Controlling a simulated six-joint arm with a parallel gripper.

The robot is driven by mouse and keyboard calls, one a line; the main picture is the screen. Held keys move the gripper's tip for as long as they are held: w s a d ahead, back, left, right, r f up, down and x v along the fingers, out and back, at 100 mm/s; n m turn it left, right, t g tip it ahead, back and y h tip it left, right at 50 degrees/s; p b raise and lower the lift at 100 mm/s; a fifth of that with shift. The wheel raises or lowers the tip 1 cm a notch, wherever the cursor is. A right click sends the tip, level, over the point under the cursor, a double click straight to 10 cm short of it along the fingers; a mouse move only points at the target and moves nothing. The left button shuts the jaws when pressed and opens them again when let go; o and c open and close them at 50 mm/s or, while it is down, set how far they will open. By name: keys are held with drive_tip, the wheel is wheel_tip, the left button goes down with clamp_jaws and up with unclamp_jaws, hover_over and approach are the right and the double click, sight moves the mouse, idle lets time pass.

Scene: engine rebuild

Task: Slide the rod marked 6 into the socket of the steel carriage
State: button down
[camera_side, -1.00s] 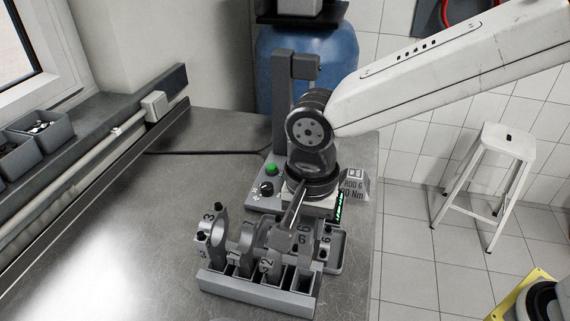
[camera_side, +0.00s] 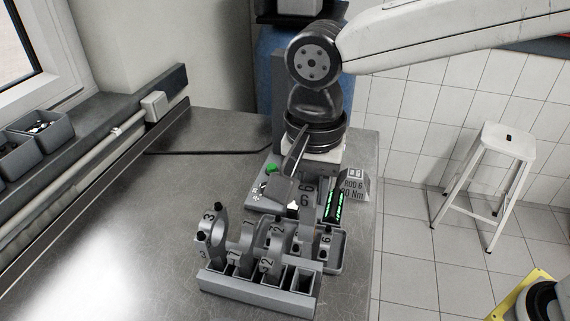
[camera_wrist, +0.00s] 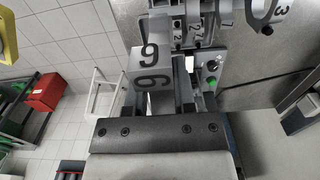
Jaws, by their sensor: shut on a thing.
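My gripper (camera_side: 287,188) is shut on the rod marked 6 (camera_side: 305,197) and holds it above the back of the grey rack. The rod's two 6 marks show in the wrist view (camera_wrist: 152,66), between the fingers (camera_wrist: 160,92). In the side view the fingers partly cover the rod, and its lower end is hard to make out. The steel carriage and its socket cannot be clearly made out; the grey station (camera_side: 259,197) with a green button and a tall column stands behind the rod, partly covered by my arm.
The grey rack (camera_side: 258,292) holds several other numbered rods. The bench (camera_side: 120,225) is clear on the left.

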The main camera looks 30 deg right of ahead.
wheel_tip(320, 180, up, 3)
drive_tip(key=shift+r, duration=0.1)
drive_tip(key=w+d, duration=0.4)
drive_tip(key=w, duration=1.1)
drive_tip(key=w+d+f, duration=0.5)
drive_tip(key=w+d, duration=0.6)
drive_tip(key=shift+w+d+f, duration=0.15)
drive_tip(key=shift+d+f, duration=0.05)
drive_tip(key=shift+f, duration=0.05)
drive_tip(key=shift+f, duration=0.15)
drive_tip(key=shift+f, duration=2.2)
drive_tip(key=shift+f, duration=1.25)
idle(1.3)
